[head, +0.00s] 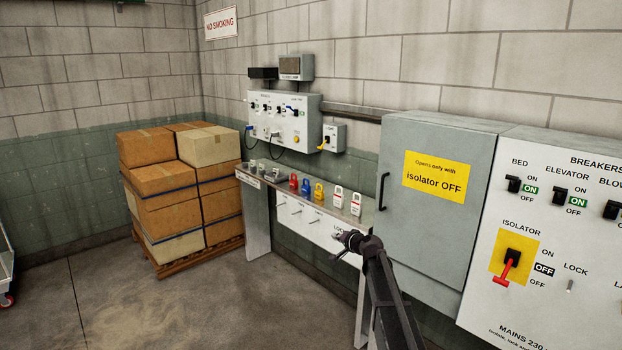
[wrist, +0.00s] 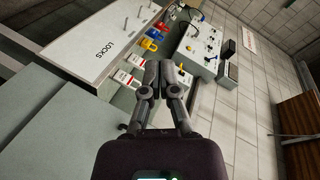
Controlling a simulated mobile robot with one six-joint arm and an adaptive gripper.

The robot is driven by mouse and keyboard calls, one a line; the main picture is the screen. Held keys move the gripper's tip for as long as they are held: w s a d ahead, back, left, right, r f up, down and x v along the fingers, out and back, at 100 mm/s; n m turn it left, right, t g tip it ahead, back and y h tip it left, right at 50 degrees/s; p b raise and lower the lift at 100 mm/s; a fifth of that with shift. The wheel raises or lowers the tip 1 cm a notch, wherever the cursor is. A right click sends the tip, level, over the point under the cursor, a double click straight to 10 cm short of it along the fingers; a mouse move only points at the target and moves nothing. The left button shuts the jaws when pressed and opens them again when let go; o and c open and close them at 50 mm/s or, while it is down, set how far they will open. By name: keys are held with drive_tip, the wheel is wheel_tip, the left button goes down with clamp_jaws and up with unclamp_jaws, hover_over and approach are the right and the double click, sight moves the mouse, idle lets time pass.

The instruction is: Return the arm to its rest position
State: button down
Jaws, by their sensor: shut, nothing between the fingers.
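My arm reaches up from the bottom of the head view. My gripper (head: 345,243) is in front of the narrow lock shelf, left of the grey cabinet. It also shows in the wrist view (wrist: 158,66), its two fingers together with nothing between them. The lock shelf (head: 315,228) carries red, blue and yellow padlocks (head: 306,187) and two white tags or locks (head: 347,203). My gripper's fingers overlap the shelf area in the wrist view, but I cannot tell the exact gap.
The grey cabinet (head: 440,240) with a yellow isolator sign stands close on the right. The breaker panel (head: 550,265) has a red isolator handle (head: 506,270). Stacked boxes (head: 170,195) stand on a pallet at left. A control box (head: 284,120) hangs above the shelf.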

drive_tip(key=s+f+n+g+h, duration=0.1)
drive_tip(key=s+f+n+g, duration=0.25)
drive_tip(key=s, duration=0.75)
drive_tip(key=s+f+n+g+h, duration=0.1)
drive_tip(key=s+f+n+g, duration=0.3)
drive_tip(key=s, duration=0.7)
drive_tip(key=s+d+f+g+h, duration=0.1)
drive_tip(key=s+d, duration=0.1)
drive_tip(key=s, duration=0.5)
drive_tip(key=s+d+f+g+h, duration=0.2)
drive_tip(key=s+d, duration=0.1)
drive_tip(key=s, duration=0.5)
drive_tip(key=s+d+f+m+g+h, duration=0.1)
drive_tip(key=s+d+f+g+h, duration=0.1)
drive_tip(key=s, duration=0.6)
drive_tip(key=shift+d+f, duration=0.15)
drive_tip(key=shift+d, duration=0.2)
drive_tip(key=shift+w, duration=0.15)
